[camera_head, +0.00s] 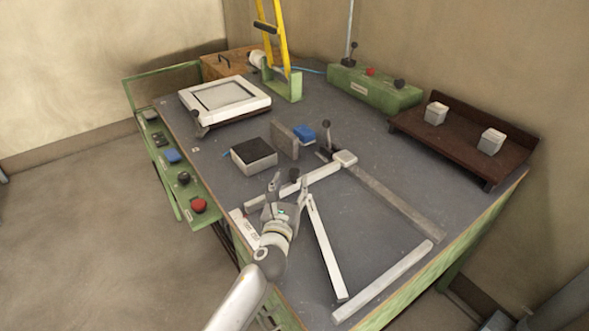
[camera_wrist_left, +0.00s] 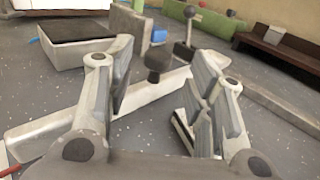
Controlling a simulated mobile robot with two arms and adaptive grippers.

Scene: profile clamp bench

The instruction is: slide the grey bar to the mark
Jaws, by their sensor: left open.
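Several long bars lie on the dark bench top (camera_head: 215,165). A darker grey bar (camera_head: 400,203) runs from a pale clamp block (camera_head: 345,159) toward the front right; part of it shows at the right in the left wrist view (camera_wrist_left: 285,108). A pale bar (camera_head: 322,172) with a black knob (camera_head: 294,174) crosses behind my left gripper (camera_head: 289,190). My left gripper is open and empty, fingers pointing at the knob, which appears between them in the left wrist view (camera_wrist_left: 158,62). I cannot make out the mark. My right gripper is not in view.
Light bars (camera_head: 326,247) (camera_head: 383,281) lie at the front. A black-topped box (camera_head: 253,157), an upright grey plate (camera_head: 284,139) and a blue block (camera_head: 304,134) stand behind the gripper. A lever (camera_head: 327,134) rises by the clamp block. A brown shelf (camera_head: 465,143) stands at right.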

